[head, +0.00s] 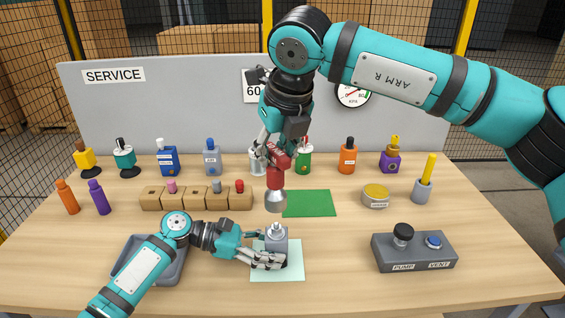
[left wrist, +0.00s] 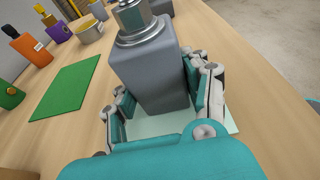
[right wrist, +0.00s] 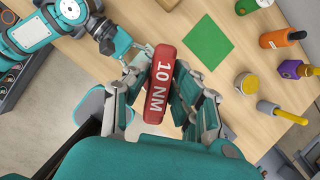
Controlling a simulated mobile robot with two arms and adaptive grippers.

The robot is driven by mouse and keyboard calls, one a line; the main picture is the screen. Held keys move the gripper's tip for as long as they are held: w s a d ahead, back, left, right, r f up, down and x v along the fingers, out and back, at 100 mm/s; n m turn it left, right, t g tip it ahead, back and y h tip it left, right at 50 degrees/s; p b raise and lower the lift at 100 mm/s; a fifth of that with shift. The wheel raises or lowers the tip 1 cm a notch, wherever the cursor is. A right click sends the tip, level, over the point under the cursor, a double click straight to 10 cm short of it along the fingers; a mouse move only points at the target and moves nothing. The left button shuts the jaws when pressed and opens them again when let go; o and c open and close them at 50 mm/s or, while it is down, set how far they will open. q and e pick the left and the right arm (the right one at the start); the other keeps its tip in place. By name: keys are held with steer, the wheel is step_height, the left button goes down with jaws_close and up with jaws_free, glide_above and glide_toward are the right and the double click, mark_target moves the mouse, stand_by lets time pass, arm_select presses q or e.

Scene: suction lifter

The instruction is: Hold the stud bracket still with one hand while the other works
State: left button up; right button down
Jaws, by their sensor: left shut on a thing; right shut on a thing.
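The stud bracket (head: 278,243) is a grey block with a round metal stud on top, upright on a pale green mat (head: 291,273). My left gripper (head: 270,261) is shut around its lower part; in the left wrist view the fingers flank the block (left wrist: 152,75). My right gripper (head: 277,154) is shut on a red tool marked 10 NM (right wrist: 160,85). The tool (head: 276,180) hangs roughly upright with a grey bell-shaped end (head: 276,200) at the bottom. In the head view that end shows just above the stud, with a gap between them.
A grey tray (head: 172,273) lies partly under my left arm. A pump and vent box (head: 413,253) stands at right. A green mat (head: 310,203), wooden blocks (head: 195,200), a round tin (head: 376,195) and several bottles stand farther back, before a grey panel (head: 180,105).

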mark_target(276, 185)
stand_by(0.3)
steer(key=shift+f, duration=2.35)
steer(key=shift+f, duration=0.15)
steer(key=shift+f, duration=0.4)
steer(key=shift+f, duration=0.4)
steer(key=shift+f, duration=0.3)
